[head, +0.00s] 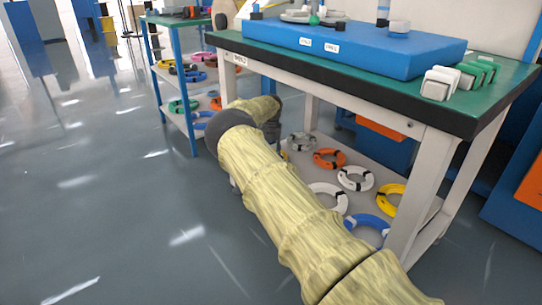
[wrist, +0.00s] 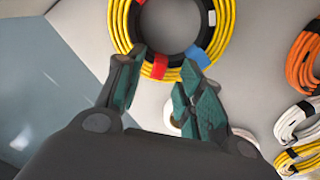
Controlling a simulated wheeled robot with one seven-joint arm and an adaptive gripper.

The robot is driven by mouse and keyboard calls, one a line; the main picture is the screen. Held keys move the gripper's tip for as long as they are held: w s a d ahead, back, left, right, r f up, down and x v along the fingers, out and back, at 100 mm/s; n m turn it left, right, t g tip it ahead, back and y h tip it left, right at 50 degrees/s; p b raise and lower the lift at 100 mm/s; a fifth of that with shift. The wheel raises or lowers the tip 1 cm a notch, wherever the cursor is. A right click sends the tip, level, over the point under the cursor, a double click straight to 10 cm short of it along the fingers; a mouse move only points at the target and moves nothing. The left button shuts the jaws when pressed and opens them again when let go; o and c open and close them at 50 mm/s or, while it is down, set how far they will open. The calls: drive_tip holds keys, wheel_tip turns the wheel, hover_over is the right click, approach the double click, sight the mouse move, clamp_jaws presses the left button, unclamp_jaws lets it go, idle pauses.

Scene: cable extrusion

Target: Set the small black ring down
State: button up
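I cannot pick out a small black ring for certain in either view. In the wrist view my gripper (wrist: 163,72) has its two green-padded fingers spread apart, with nothing seen held between them. Beyond the fingertips lies a yellow coil (wrist: 122,28) with red, blue and black bands on a pale surface. The fingertips overlap its near edge in the picture; I cannot tell whether they touch it. A small pale round thing (wrist: 172,127) shows partly between the fingers. In the head view my arm hides most of the gripper, beside the workbench.
A workbench (head: 472,90) has a low shelf (head: 310,172) holding several coils, including an orange one (head: 329,158), a yellow one (head: 389,200) and a blue one (head: 367,223). A blue-framed rack (head: 187,120) with more coils stands behind left. Open floor (head: 80,200) lies left.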

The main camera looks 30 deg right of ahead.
wheel_tip(320, 180, up, 6)
drive_tip(key=p, duration=0.3)
drive_tip(key=shift+f, duration=0.1)
drive_tip(key=shift+f, duration=0.1)
